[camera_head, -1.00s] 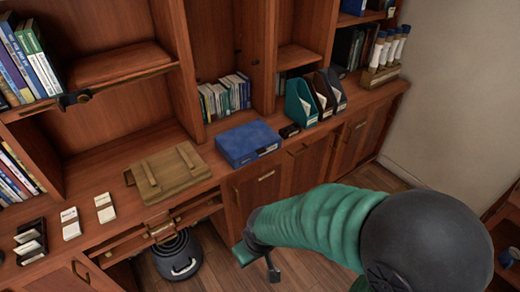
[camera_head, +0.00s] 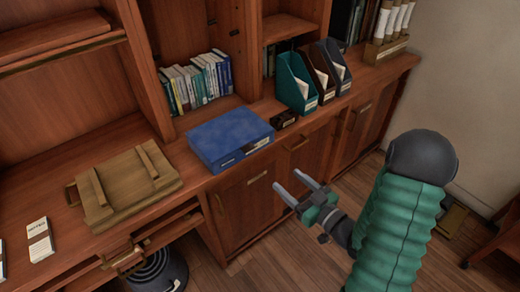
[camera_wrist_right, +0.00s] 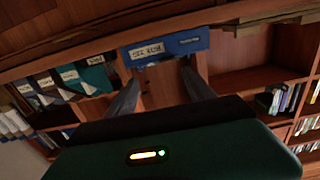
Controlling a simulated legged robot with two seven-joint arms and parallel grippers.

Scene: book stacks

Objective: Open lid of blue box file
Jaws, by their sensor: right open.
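The blue box file (camera_head: 230,137) lies flat with its lid shut on the wooden counter, in the middle of the head view. Its labelled front side faces the counter's front edge. It also shows in the right wrist view (camera_wrist_right: 168,47), upside down, beyond the fingertips. My right gripper (camera_head: 294,185) is open and empty, in front of the cabinet doors, below and to the right of the box file and apart from it. In the right wrist view its two fingers (camera_wrist_right: 160,85) point toward the box file. My left gripper is not in view.
A wooden board-like case (camera_head: 125,187) lies on the counter left of the box file. Magazine holders (camera_head: 297,86) and a small dark box (camera_head: 286,119) stand to the right. Books (camera_head: 196,82) stand in the shelf behind. Open floor lies in front of the cabinet.

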